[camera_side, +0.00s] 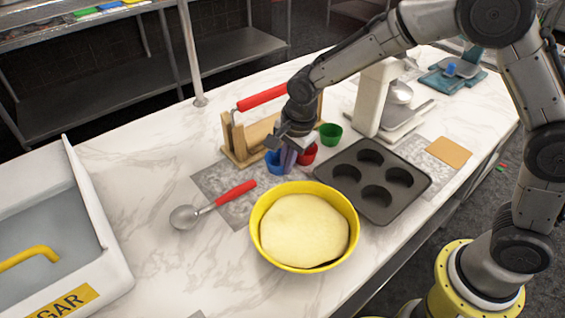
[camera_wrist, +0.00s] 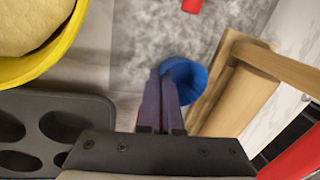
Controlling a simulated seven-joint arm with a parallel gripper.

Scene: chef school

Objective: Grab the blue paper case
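The blue paper case (camera_side: 273,163) stands on the grey mat in front of the wooden stand; it shows in the wrist view (camera_wrist: 186,78). My gripper (camera_side: 287,160) points down between the blue case and the red paper case (camera_side: 307,154). In the wrist view my two purple fingers (camera_wrist: 161,75) are close together, their tips at the blue case's left edge. A green paper case (camera_side: 330,134) stands further right.
A yellow bowl of dough (camera_side: 258,235) stands in front, with a dark muffin tin (camera_side: 352,196) to its right. A red-handled scoop (camera_side: 235,193) lies left.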

